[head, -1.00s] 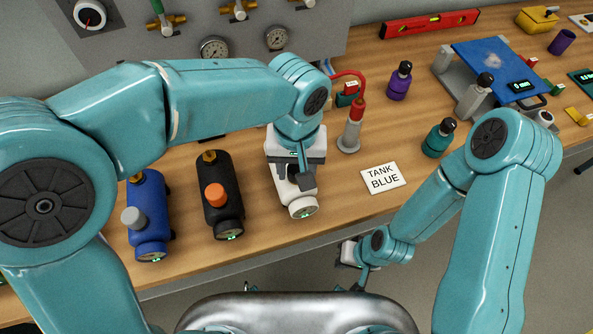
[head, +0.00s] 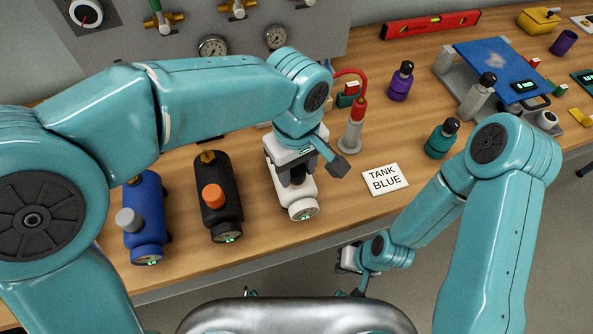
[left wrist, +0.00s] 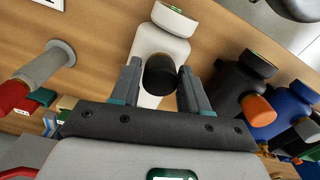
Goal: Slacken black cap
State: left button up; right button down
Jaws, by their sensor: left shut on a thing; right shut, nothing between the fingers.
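A white tank (head: 302,206) lies on the bench with its round gauge end towards me. Its black cap (left wrist: 160,75) sits on the body, between the two fingers in the left wrist view. My left gripper (head: 295,176) is over this tank and shut on the black cap, which it mostly hides in the head view. The tank's body also shows in the left wrist view (left wrist: 158,45). My right gripper (head: 349,260) is shut and empty, low in front of the bench edge, away from the tank.
A black tank (head: 222,170) with an orange cap and a blue tank (head: 150,195) with a grey cap lie to the left. A "TANK BLUE" card (head: 386,180) lies to the right. A grey cylinder with a red top (head: 352,130) stands close behind the card.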

pick_arm(q)
jog(key=shift+n, duration=0.7)
jog(key=shift+n+b, duration=0.3)
jog(key=shift+n, duration=1.7)
jog(key=o, duration=0.9)
